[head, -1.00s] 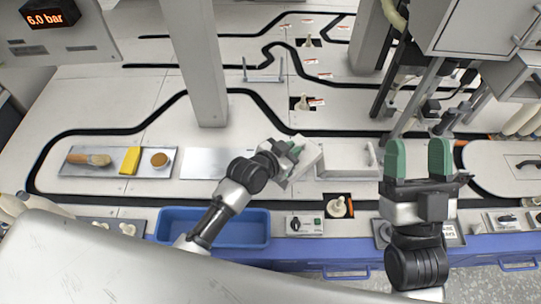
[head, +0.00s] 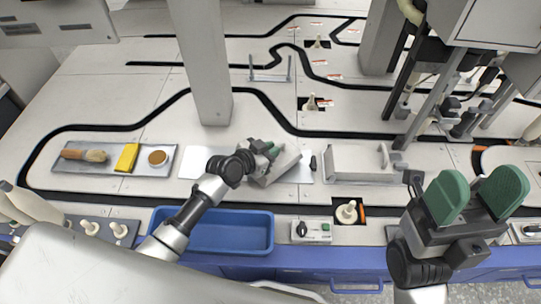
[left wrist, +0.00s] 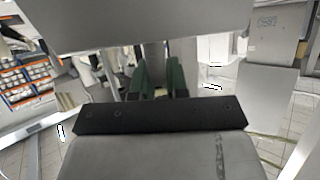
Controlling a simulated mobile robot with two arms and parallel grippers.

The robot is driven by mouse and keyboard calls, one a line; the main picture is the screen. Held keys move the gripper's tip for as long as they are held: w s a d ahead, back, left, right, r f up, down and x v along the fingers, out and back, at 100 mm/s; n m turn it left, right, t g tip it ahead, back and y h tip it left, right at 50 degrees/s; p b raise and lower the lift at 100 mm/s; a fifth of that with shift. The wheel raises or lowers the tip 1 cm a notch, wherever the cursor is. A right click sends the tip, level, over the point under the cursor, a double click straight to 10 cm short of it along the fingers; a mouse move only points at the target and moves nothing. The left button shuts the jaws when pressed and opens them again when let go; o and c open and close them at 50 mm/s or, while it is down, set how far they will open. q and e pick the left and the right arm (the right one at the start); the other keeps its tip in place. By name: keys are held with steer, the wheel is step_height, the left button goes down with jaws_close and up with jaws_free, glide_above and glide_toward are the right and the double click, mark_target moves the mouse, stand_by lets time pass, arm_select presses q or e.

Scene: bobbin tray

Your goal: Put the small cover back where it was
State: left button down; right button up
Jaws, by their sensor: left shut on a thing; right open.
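My left gripper (head: 266,150) is shut on the small cover (head: 284,166), a grey-white plate-like piece held tilted above the right part of a pale flat sheet (head: 198,163). The gripper hides part of the cover. In the left wrist view, green fingers (left wrist: 160,80) show below a broad grey surface (left wrist: 150,28), which looks like the cover. An open square recess (head: 336,221) in the bench front holds a cream bobbin (head: 346,212), with an orange piece beside it. My right gripper (head: 484,203) is open and empty, right of the recess.
A long grey cover (head: 355,165) with an upright handle lies behind the recess. A small dark object (head: 313,163) stands left of it. A blue bin (head: 225,238) and a switch box (head: 312,232) are in front. A tray (head: 100,166) holds a brush, yellow block and round pot.

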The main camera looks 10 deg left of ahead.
arm_select(q)
steer(key=shift+f, duration=0.3)
steer(key=shift+r, duration=0.1)
steer(key=shift+f, duration=0.2)
steer(key=c, duration=1.1)
jaws_free()
